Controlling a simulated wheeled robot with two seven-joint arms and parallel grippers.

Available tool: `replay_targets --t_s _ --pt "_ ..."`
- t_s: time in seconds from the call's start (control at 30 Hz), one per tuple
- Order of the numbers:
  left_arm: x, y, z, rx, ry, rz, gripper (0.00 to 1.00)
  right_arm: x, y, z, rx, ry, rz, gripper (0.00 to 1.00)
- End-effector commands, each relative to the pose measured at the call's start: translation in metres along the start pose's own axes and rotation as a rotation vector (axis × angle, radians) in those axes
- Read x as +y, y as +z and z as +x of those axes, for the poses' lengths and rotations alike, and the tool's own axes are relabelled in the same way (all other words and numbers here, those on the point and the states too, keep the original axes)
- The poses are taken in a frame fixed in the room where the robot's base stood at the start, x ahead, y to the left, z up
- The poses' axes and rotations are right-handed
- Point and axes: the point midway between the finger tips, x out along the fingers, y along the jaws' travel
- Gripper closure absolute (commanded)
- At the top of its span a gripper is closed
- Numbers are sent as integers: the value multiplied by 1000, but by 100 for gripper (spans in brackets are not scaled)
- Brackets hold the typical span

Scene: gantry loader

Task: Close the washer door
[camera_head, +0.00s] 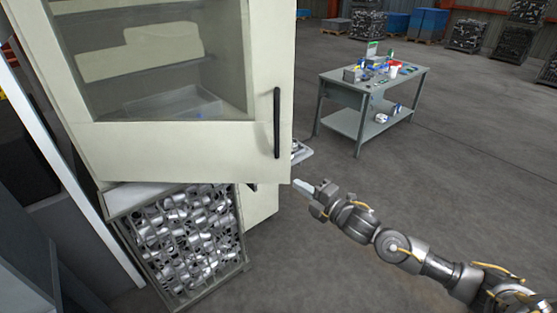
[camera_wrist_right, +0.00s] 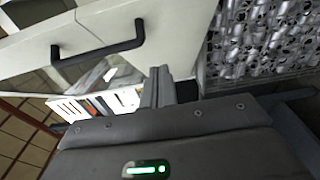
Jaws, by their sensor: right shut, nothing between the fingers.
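The washer door (camera_head: 190,150) is a cream panel with a large window and a black vertical handle (camera_head: 277,123) near its right edge. It fills the upper left of the head view and appears to stand open, in front of the cream washer body (camera_head: 262,203). My right gripper (camera_head: 303,188) is just right of the door's lower right corner; its fingers are shut and empty. In the right wrist view the shut fingers (camera_wrist_right: 158,88) point towards the door (camera_wrist_right: 175,30), below its black handle (camera_wrist_right: 100,45). I cannot tell whether they touch it. My left gripper is not in view.
A crate of shiny metal parts (camera_head: 185,240) stands below the door. A grey workbench (camera_head: 345,93) with tools and small items stands behind to the right. Pallets and bins line the far wall. The floor between is clear.

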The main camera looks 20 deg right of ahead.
Motion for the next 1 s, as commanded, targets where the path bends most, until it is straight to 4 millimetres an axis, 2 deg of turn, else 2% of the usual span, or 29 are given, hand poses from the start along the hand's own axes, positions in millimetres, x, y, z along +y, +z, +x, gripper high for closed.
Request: replay_targets --t_s 0.13,0.27,0.6,0.8,1.0 --pt "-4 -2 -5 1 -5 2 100 1 1 9 -2 0 3 100" --pt "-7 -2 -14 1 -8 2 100 4 0 30 -1 1 5 100" --pt "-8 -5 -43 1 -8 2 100 4 0 102 -2 0 5 100" --pt "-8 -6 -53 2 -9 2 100 1 19 119 -3 -3 3 100" --pt "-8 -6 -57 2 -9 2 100 0 28 127 -1 -1 3 100"
